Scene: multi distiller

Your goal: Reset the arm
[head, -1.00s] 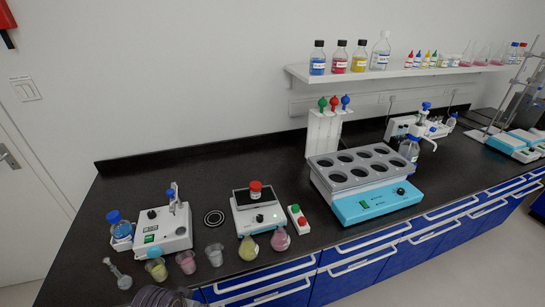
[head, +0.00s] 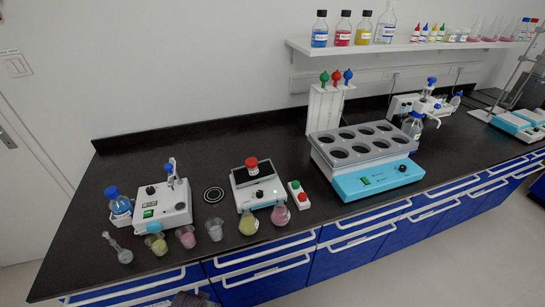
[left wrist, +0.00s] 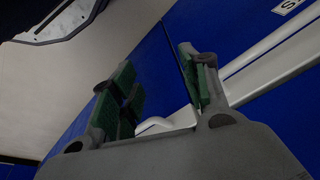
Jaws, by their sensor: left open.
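My left gripper (left wrist: 158,85) shows in the left wrist view with its two green-padded fingers spread apart and nothing between them. It is in front of a blue cabinet front (left wrist: 255,30) with a white handle bar (left wrist: 270,60). Whether it touches the handle cannot be told. In the head view only a dark piece of my arm shows at the bottom edge, below the bench edge; the fingers are hidden there. My right gripper is in neither view.
The black bench (head: 235,155) holds a heating bath (head: 365,160), a white balance (head: 259,185), a small white device (head: 163,205) and several beakers and flasks near its front edge. Blue drawers (head: 340,255) with protruding handles lie below.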

